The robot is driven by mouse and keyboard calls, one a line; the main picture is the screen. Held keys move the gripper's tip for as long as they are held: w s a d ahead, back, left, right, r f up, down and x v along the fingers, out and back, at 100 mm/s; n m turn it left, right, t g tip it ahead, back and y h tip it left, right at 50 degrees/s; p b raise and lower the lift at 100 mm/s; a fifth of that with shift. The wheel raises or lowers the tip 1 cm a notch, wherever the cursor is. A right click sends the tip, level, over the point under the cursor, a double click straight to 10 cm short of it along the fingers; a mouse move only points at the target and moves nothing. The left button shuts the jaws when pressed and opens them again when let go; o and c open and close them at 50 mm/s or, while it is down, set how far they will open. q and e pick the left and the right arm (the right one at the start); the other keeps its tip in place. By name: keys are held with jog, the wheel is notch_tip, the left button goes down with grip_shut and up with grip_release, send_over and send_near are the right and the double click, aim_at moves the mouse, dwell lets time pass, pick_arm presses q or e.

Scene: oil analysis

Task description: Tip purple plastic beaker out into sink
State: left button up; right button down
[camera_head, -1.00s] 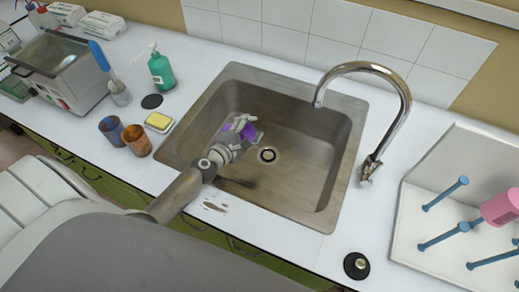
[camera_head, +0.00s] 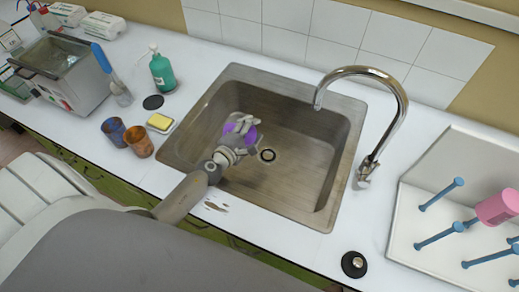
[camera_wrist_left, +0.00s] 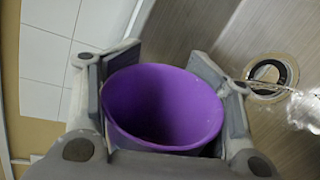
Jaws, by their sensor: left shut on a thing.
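The purple plastic beaker (camera_head: 240,127) is inside the metal sink (camera_head: 300,183), above its floor and to the left of the drain. My left gripper (camera_head: 238,136) is shut on it, with a finger on each side of the beaker. In the left wrist view the beaker (camera_wrist_left: 165,105) shows its open mouth and purple inside wall; I see no clear contents. A pale, glassy patch, perhaps liquid, shows by the drain (camera_wrist_left: 270,75) at the right of that view. The beaker's tilt is hard to judge. My right gripper is out of view.
A curved tap (camera_head: 395,90) stands at the sink's right side. A blue cup (camera_head: 113,130), an orange cup (camera_head: 138,141), a yellow sponge (camera_head: 160,121) and a green bottle (camera_head: 161,72) stand left of the sink. A drying rack (camera_head: 420,215) is at the right.

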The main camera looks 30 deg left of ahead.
pick_arm(q)
jog(key=shift+d, duration=0.1)
jog(key=shift+s+d, duration=0.15)
jog(key=shift+d, duration=0.1)
jog(key=shift+d+r+p, duration=0.1)
jog(key=shift+p, duration=0.2)
jog(key=shift+d+r+m+p, duration=0.1)
jog(key=shift+d+m+p, duration=0.3)
jog(key=shift+m+p, duration=0.15)
jog(key=shift+r+m+y+p, duration=0.1)
jog(key=shift+m+y+p, duration=0.35)
jog(key=shift+p, duration=0.15)
jog(key=shift+p, duration=0.3)
dwell(0.3)
jog(key=shift+d+r+m+p, duration=0.1)
jog(key=shift+d+m+p, duration=0.05)
jog(key=shift+m+p, duration=0.4)
jog(key=shift+y, duration=0.25)
